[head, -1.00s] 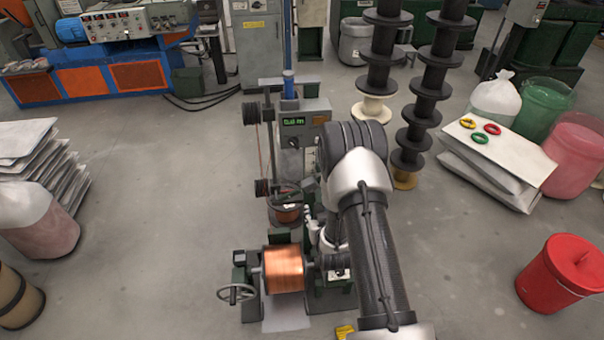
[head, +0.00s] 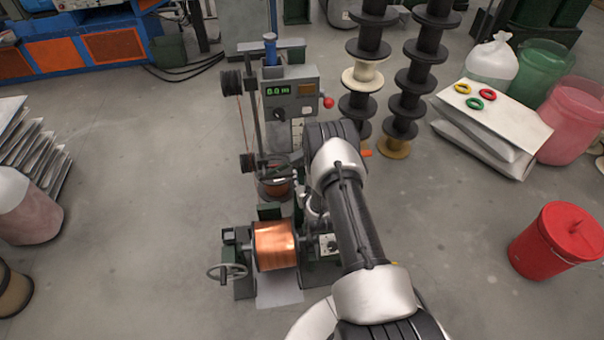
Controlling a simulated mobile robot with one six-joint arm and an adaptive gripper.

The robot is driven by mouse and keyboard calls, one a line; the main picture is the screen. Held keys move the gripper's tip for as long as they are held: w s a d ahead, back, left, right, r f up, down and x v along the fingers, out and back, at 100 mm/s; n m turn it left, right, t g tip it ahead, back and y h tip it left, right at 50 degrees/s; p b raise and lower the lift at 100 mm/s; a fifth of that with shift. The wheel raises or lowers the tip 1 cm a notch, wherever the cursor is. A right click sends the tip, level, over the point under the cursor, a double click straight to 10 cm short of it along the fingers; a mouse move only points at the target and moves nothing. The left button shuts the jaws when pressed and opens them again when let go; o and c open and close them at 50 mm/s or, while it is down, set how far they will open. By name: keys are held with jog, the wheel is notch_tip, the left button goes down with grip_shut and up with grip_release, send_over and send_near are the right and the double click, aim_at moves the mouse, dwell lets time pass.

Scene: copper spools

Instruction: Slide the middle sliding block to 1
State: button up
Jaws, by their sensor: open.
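No middle sliding block and no mark "1" can be made out in the head view. The winding machine (head: 297,98) stands upright at the centre, with a small green display and a red knob (head: 328,102) at its right. A copper-wound spool (head: 275,245) sits in the stand in front of it, with a handwheel (head: 227,272) at the left. My arm rises from the bottom, just right of the spool, and bends at a silver elbow. Its far end passes behind this bend, close to the machine's right side. My gripper's fingers are hidden there.
Two columns of black spools (head: 428,45) stand behind right. A stack of white sacks (head: 490,125) bears coloured rings. A red bucket (head: 556,242) stands at right. Sheets (head: 35,150) are stacked at left. The floor (head: 140,200) left of the machine is clear.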

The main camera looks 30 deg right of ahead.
aim_at(302, 168)
jog(key=b+x, duration=0.2)
jog(key=x, duration=0.4)
jog(key=shift+w, duration=0.1)
grip_shut()
dwell(0.4)
